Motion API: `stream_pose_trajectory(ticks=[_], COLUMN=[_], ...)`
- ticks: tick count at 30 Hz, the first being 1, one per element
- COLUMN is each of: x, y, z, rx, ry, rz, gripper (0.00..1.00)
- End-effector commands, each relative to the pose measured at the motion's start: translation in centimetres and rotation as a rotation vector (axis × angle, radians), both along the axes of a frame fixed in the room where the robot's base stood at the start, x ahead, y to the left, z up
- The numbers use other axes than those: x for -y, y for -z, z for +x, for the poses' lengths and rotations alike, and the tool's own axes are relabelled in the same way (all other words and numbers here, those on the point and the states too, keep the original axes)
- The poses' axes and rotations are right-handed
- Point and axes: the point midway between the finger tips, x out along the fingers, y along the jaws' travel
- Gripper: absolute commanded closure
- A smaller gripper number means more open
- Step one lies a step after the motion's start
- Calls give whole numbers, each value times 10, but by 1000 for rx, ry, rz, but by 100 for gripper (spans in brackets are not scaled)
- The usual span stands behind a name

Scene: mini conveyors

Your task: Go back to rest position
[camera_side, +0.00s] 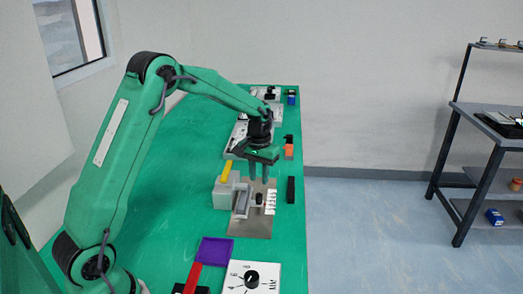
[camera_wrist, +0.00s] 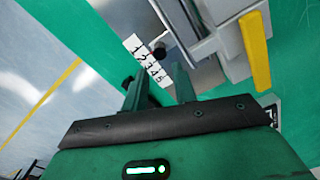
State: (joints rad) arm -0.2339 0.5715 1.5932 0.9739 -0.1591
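My gripper (camera_side: 258,174) is above the far end of a grey metal plate (camera_side: 247,228), its two fingers pointing down. It also shows in the wrist view (camera_wrist: 158,88), where the fingers stand apart with nothing visible held between them. On the plate is a small grey conveyor unit (camera_side: 241,204) with a black knob (camera_side: 259,199) and a white numbered strip (camera_side: 270,200). In the wrist view the strip (camera_wrist: 147,61) lies just beyond the fingers, and the grey unit (camera_wrist: 236,40) is at the upper right.
A yellow bar (camera_side: 225,170) stands beside the grey unit. A purple tray (camera_side: 214,251), a red bar (camera_side: 193,278) and a white dial panel (camera_side: 249,282) lie nearer on the green table (camera_side: 170,232). A black block (camera_side: 291,189) and an orange block (camera_side: 289,151) are along the right edge.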

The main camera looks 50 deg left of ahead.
Motion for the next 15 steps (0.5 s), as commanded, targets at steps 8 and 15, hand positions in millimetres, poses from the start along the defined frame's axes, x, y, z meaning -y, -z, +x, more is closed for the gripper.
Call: stream_pose_trajectory(ticks=[8, 15], x=[1, 12], y=[-3, -30], z=[-1, -13], rx=[5, 38], ry=[3, 30], rz=[1, 9], gripper=[72, 72])
